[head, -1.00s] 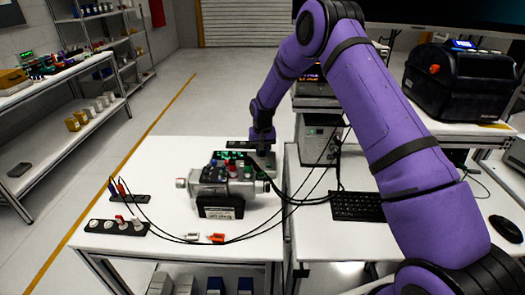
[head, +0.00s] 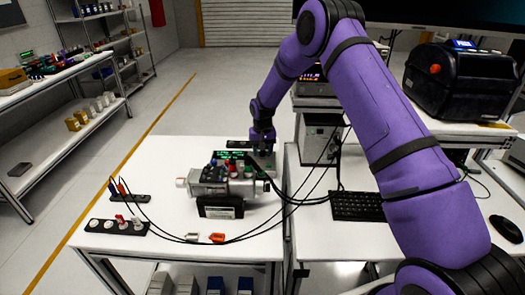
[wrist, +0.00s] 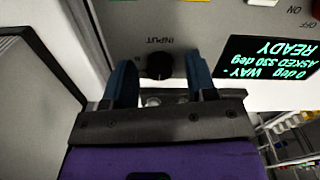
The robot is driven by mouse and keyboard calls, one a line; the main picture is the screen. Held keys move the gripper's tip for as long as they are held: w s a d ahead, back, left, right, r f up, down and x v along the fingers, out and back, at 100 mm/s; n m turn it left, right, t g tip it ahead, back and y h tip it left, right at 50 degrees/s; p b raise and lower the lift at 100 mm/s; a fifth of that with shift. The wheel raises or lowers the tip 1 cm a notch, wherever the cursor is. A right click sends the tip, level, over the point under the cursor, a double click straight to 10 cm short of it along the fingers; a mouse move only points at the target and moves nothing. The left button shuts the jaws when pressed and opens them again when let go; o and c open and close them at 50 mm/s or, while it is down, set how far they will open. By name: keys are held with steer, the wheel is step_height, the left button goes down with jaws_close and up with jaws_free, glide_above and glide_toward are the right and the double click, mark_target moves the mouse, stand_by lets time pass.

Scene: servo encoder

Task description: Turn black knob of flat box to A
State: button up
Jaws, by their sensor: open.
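The flat box (wrist: 200,30) is a grey panel with a lit green display (wrist: 265,62) reading "0 deg", "ASKED 330 deg" and "READY", upside down in the wrist view. The black knob (wrist: 159,66) sits below the upside-down word INPUT. My gripper (wrist: 159,80) is open, with one blue finger on each side of the knob. Gaps show between knob and fingers, so it is not gripped. Knob letters are too small or hidden to read clearly. In the head view the box (head: 232,155) is partly hidden behind the servo unit, and my gripper (head: 262,150) is over its right part.
A silver servo unit (head: 212,183) on a black stand is in front of the box. Black cables run right from it. A socket strip (head: 117,227) and an orange plug (head: 217,238) lie at the front. A keyboard (head: 357,206) is on the right table.

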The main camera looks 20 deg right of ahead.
step_height(320, 180, up, 11)
steer(key=shift+f, duration=0.15)
stand_by(0.4)
step_height(320, 180, up, 14)
steer(key=t, duration=0.1)
glide_above(263, 152)
steer(key=s+d, duration=0.2)
steer(key=s, duration=0.5)
steer(key=s+d+r+t, duration=0.1)
steer(key=s+d+r, duration=0.1)
steer(key=s+r, duration=0.95)
steer(key=s+d+r+t, duration=0.1)
steer(key=s, duration=1.4)
steer(key=s+d+r+n+t, duration=0.1)
steer(key=s+t, duration=0.1)
steer(key=s, duration=1.2)
steer(key=shift+s+d+r, duration=0.3)
steer(key=shift+s+d, duration=0.05)
steer(key=shift+s, duration=0.05)
